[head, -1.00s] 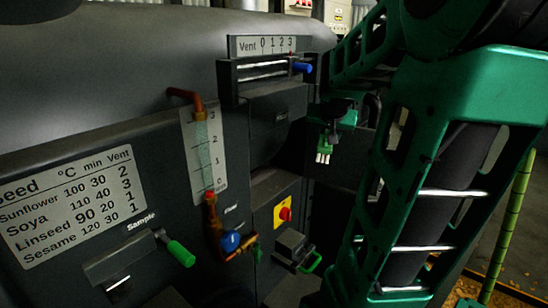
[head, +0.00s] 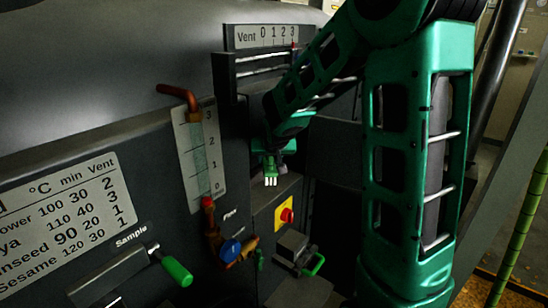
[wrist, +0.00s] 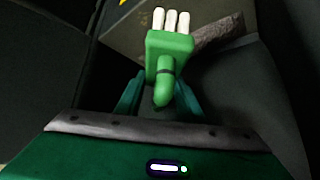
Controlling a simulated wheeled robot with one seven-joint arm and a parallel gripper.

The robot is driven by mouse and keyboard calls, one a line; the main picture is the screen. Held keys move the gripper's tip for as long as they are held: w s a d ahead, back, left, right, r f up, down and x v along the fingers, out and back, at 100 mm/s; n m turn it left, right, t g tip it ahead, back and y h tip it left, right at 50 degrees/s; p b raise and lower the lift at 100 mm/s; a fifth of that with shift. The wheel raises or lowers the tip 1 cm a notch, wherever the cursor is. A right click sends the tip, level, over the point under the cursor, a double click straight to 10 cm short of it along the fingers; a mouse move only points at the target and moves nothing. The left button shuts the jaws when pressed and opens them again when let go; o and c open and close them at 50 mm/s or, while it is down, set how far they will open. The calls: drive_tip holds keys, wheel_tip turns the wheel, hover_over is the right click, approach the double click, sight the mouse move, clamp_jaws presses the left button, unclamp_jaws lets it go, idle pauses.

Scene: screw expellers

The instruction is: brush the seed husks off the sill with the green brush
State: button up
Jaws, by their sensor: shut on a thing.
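The green brush (wrist: 172,45) has white bristle tufts and sits between the teal fingers of my gripper (wrist: 160,92), which is shut on its handle. In the head view the brush (head: 271,168) hangs bristles down in front of the machine, below the vent slide. A grey ledge, apparently the sill (wrist: 135,35), lies beyond the bristles in the wrist view. A brown, rough patch (wrist: 222,32), perhaps the seed husks, lies right of the bristles. I cannot tell whether the bristles touch the ledge. In the head view my gripper and arm hide much of that area.
A yellow plate with a red knob (head: 286,214) is just below the brush. A green-handled box (head: 298,250) juts out lower down. A gauge with copper pipes (head: 200,150) stands left, and the vent slide (head: 262,62) above. My arm fills the right.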

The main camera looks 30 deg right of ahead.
drive_tip(key=shift+w+a+r, duration=0.1)
drive_tip(key=shift+w+a, duration=0.05)
drive_tip(key=shift+w, duration=0.1)
drive_tip(key=shift+f, duration=2.9)
drive_tip(key=shift+f, duration=0.85)
drive_tip(key=shift+w+d+r, duration=0.1)
drive_tip(key=shift+w+d, duration=0.25)
drive_tip(key=shift+d, duration=0.55)
drive_tip(key=shift+w+d+r, duration=0.1)
drive_tip(key=shift+w+d, duration=0.2)
drive_tip(key=shift+d, duration=0.55)
drive_tip(key=shift+w+d+f, duration=0.1)
drive_tip(key=shift+w+d, duration=0.25)
drive_tip(key=shift+d, duration=0.5)
drive_tip(key=shift+w+d+f, duration=0.1)
drive_tip(key=shift+w+d, duration=0.2)
drive_tip(key=shift+d, duration=0.5)
drive_tip(key=shift+r, duration=0.1)
drive_tip(key=shift+a, duration=0.15)
